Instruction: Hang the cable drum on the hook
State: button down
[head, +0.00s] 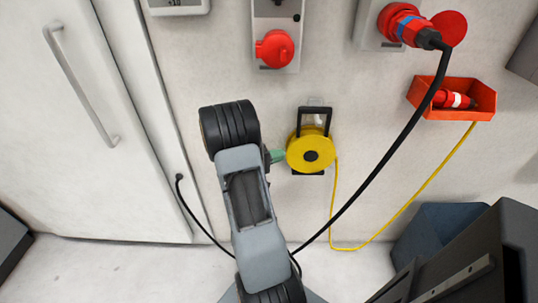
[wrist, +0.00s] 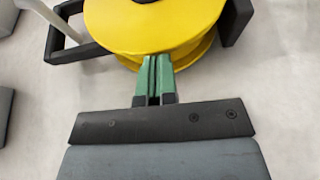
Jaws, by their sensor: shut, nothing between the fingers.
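The yellow cable drum (head: 298,157) with its black frame is against the wall in the head view. The frame's handle (head: 300,122) points up, and a pale hook (head: 315,102) shows at the handle's top bar. In the wrist view the drum (wrist: 125,38) fills the top middle, and the pale hook (wrist: 48,14) passes into the handle's opening (wrist: 70,50) at the left; the drum appears to hang there. My gripper (head: 278,156) is just left of the drum. Its green fingers (wrist: 154,62) are shut and empty, close to the drum's rim; contact is unclear.
A yellow cable (head: 398,207) runs from the drum down and up to a red bin (head: 458,101) holding a red plug (head: 453,99). A black cable (head: 385,160) hangs from a red wall socket (head: 400,22). A grey bin (head: 432,232) stands at lower right.

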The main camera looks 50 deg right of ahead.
jog(key=shift+s, duration=0.35)
jog(key=shift+s+d+b, duration=0.15)
jog(key=shift+s+b, duration=0.1)
jog(key=shift+s, duration=0.35)
jog(key=shift+s+d+b, duration=0.15)
jog(key=shift+s+b, duration=0.1)
jog(key=shift+s, duration=0.3)
send_near(291, 156)
jog(key=w+a, duration=0.2)
jog(key=w, duration=0.3)
jog(key=shift+s+a+f+b, duration=0.1)
jog(key=shift+a+b, duration=0.1)
jog(key=shift+b, duration=0.2)
